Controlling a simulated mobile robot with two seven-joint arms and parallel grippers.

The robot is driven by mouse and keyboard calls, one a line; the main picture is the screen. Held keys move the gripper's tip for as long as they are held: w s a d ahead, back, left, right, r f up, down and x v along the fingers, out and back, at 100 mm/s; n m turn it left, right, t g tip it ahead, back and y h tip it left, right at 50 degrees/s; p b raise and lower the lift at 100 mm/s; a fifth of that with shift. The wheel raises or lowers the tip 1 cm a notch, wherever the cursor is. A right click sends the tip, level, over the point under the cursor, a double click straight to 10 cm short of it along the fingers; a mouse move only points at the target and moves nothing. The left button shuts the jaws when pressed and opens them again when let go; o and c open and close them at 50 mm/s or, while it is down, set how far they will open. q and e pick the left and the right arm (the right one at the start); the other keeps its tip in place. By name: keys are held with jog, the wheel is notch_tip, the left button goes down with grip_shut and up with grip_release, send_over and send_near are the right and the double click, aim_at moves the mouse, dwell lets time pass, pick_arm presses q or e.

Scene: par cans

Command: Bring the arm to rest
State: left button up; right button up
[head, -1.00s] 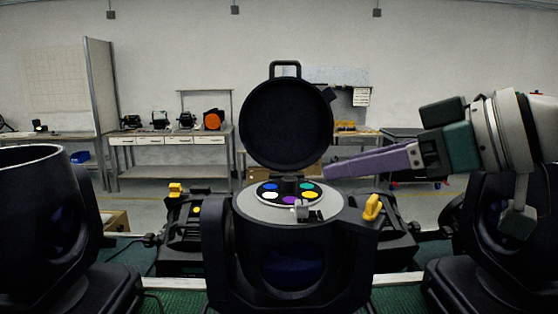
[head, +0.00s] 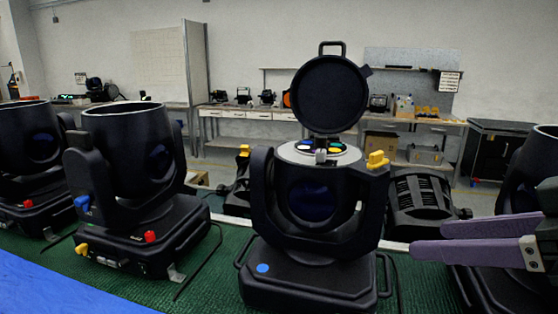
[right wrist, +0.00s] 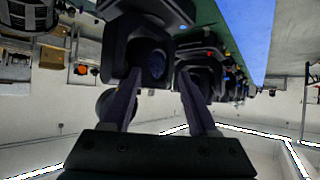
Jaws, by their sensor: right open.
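My right gripper (head: 427,240) comes in from the right edge of the head view, with two purple fingers pointing left. The fingers are apart and nothing is between them. The gripper is to the right of the middle black moving-head light (head: 310,235) and in front of another light at the right edge. In the right wrist view the two fingers of the gripper (right wrist: 158,75) are spread, with dark lights beyond them in an upside-down picture. The middle light's round lid (head: 330,95) stands open above a disc of coloured filters (head: 318,152). My left gripper is out of view.
More black lights stand at the left (head: 135,135) and far left (head: 30,145) on a green surface (head: 215,260). A blue strip (head: 50,290) runs along the lower left. A yellow latch (head: 377,160) sticks out at the middle light's top right. Workbenches stand behind.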

jog(key=s+d+f+m+g+h, duration=0.1)
jog(key=s+f+m+g+h, duration=0.15)
jog(key=s+f, duration=0.55)
jog(key=s+f+m+g+h, duration=0.2)
jog(key=s+f+g+h, duration=0.15)
jog(key=s, duration=0.85)
notch_tip(320, 180, up, 28)
jog(key=p, duration=2.8)
jog(key=shift+d, duration=0.2)
